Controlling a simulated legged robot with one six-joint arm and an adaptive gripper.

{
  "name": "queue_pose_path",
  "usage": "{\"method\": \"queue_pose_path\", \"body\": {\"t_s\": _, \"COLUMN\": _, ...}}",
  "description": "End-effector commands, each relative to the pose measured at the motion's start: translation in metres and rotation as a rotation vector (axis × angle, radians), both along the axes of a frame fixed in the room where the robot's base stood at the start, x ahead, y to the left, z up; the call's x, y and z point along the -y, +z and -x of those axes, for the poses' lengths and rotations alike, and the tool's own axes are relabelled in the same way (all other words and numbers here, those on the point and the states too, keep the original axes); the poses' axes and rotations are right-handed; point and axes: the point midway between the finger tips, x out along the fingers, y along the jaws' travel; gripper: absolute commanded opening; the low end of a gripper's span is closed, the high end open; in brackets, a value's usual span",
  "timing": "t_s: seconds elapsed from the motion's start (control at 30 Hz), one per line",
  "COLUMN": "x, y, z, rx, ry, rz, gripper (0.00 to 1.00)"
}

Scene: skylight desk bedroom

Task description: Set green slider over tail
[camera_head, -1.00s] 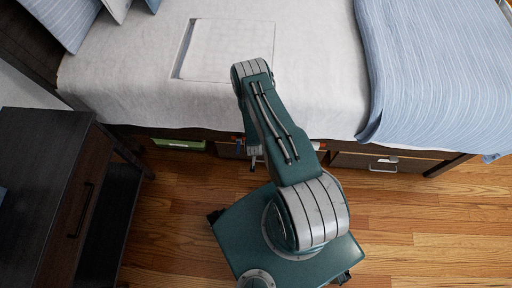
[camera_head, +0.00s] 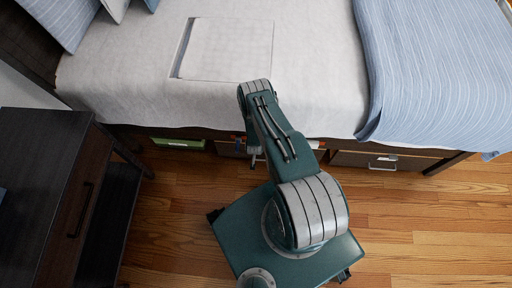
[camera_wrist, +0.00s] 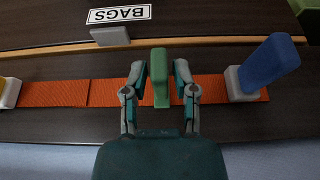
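In the wrist view, the green slider (camera_wrist: 160,78) stands between the two fingers of my gripper (camera_wrist: 160,72). A narrow gap shows on each side of it, so my gripper looks open around it. An orange-red strip (camera_wrist: 60,93) runs left to right along a dark surface, behind the green slider. A blue slider (camera_wrist: 268,62) with a light grey base sits on the strip's right end. A white and yellow piece (camera_wrist: 8,92) is at the left end, cut by the picture edge. I cannot tell which part is the tail.
A label reading BAGS (camera_wrist: 119,14) and a grey handle (camera_wrist: 110,36) are beyond the strip. The bed (camera_head: 130,80) with drawers (camera_head: 350,160) below stands ahead. A dark nightstand (camera_head: 50,150) is at left. The wooden floor (camera_head: 430,225) is clear at right.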

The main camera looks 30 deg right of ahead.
Motion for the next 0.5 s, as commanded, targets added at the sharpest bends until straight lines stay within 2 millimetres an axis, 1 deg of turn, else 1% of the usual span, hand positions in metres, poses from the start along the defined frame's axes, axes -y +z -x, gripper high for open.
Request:
{"method": "queue_pose_path", "body": {"t_s": 0.3, "x": 0.002, "y": 0.000, "z": 0.001, "rx": 0.000, "ry": 0.000, "rz": 0.000, "gripper": 0.00}}
{"method": "queue_pose_path", "body": {"t_s": 0.37, "x": 0.006, "y": 0.000, "z": 0.004, "rx": -0.001, "ry": 0.000, "rz": 0.001, "gripper": 0.00}}
{"method": "queue_pose_path", "body": {"t_s": 0.5, "x": 0.026, "y": 0.000, "z": 0.017, "rx": 0.000, "ry": -0.006, "rz": 0.001, "gripper": 0.00}}
